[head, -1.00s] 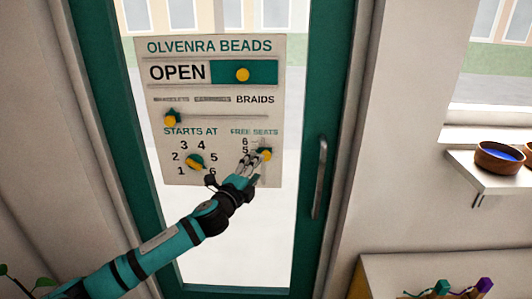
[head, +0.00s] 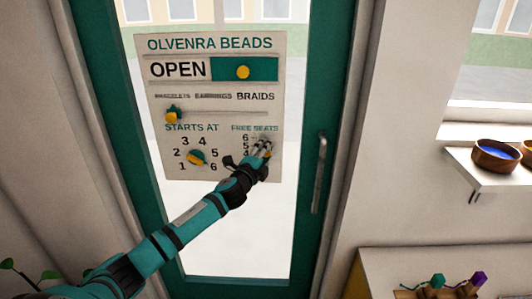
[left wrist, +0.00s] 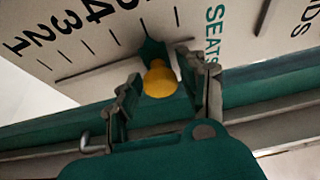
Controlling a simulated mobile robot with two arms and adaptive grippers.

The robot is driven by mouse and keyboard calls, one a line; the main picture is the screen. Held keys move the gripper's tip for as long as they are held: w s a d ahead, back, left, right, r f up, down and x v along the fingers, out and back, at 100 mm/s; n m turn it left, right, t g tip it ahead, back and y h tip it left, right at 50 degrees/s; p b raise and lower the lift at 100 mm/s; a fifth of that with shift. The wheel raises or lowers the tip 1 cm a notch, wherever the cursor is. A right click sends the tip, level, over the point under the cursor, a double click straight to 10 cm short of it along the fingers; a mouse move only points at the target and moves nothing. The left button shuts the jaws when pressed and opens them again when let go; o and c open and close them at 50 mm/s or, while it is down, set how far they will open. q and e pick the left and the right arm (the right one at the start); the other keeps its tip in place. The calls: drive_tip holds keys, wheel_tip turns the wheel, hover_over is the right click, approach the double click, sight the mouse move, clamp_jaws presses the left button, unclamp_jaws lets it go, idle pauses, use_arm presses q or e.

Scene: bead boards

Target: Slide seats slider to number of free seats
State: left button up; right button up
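The board (head: 215,125) on the door has the FREE SEATS scale at its lower right. In the left wrist view, the slider's yellow knob (left wrist: 160,80) and teal pointer (left wrist: 153,50) sit on the slot beside the printed numbers. The pointer is above 4 on the scale, seemingly near 5; I cannot tell exactly. My left gripper (head: 264,147) is at this slider and hides its knob in the head view. In the left wrist view, its two fingers (left wrist: 158,88) stand apart on either side of the knob, with small gaps visible. My right gripper is out of view.
The OPEN sign's slider (head: 243,72), the BRACELETS/EARRINGS/BRAIDS slider (head: 173,117) and the STARTS AT dial (head: 196,157) share the board. A door handle (head: 319,172) stands right of it. A shelf with a bowl (head: 496,156) is farther right.

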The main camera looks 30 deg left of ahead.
use_arm(q)
clamp_jaws()
wheel_tip(320, 180, down, 3)
drive_tip(key=shift+b, duration=1.25)
drive_tip(key=shift+o, duration=1.8)
unclamp_jaws()
drive_tip(key=s+d, duration=0.2)
drive_tip(key=s, duration=1)
